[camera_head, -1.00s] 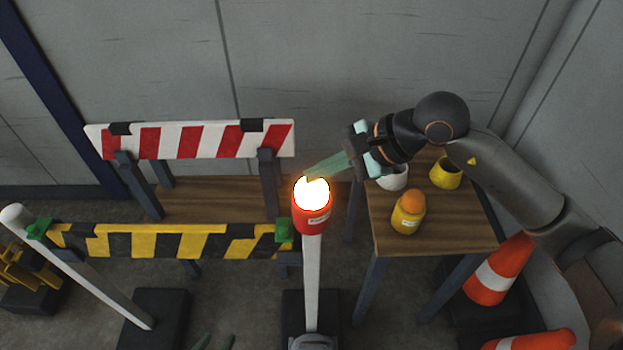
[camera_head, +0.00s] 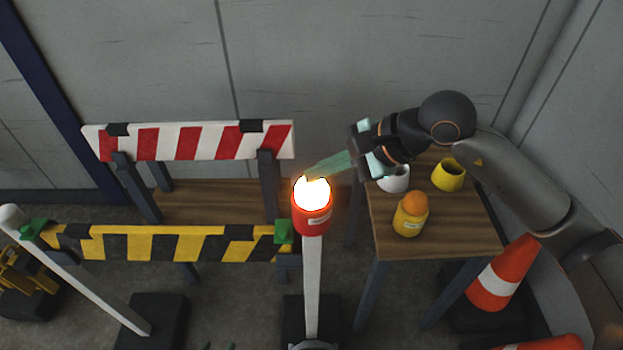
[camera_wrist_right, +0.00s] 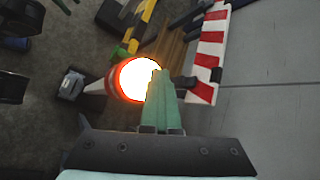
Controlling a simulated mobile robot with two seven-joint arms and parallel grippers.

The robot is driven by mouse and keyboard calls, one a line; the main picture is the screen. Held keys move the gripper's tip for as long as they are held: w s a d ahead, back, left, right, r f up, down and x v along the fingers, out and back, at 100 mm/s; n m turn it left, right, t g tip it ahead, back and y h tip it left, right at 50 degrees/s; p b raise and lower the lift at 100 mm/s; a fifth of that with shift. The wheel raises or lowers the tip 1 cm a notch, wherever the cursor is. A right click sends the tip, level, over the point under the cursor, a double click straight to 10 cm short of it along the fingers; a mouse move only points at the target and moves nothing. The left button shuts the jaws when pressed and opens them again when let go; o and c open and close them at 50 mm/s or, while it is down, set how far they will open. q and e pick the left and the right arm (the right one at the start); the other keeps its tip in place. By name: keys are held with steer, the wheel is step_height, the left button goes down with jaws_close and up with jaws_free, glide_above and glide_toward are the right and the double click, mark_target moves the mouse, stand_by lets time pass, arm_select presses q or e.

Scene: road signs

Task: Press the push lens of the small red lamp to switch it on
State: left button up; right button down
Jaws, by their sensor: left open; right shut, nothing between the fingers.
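The small red lamp (camera_head: 313,222) stands upright on a white post, and its lens (camera_head: 311,191) glows bright white. It also shows in the right wrist view (camera_wrist_right: 121,88), with the lens lit. My right gripper (camera_head: 309,177) is shut and empty, its green fingertips at the upper edge of the lens. In the right wrist view the fingers (camera_wrist_right: 159,73) overlap the lens edge; I cannot tell whether they touch it.
A wooden table (camera_head: 440,233) to the right holds a yellow lamp with orange lens (camera_head: 410,214), a white cup (camera_head: 394,179) and a yellow cup (camera_head: 448,175). Red-white (camera_head: 190,141) and yellow-black (camera_head: 160,243) barriers stand left. An orange cone (camera_head: 503,272) stands right.

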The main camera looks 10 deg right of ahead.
mark_target(321, 185)
steer(key=shift+s+d+f, duration=0.1)
steer(key=shift+d+f, duration=0.05)
steer(key=shift+f, duration=0.35)
steer(key=shift+s+d+f, duration=0.1)
steer(key=shift+f, duration=0.35)
steer(key=shift+w+a+r+p, duration=0.1)
steer(key=shift+r+p, duration=1.85)
steer(key=shift+r, duration=1.3)
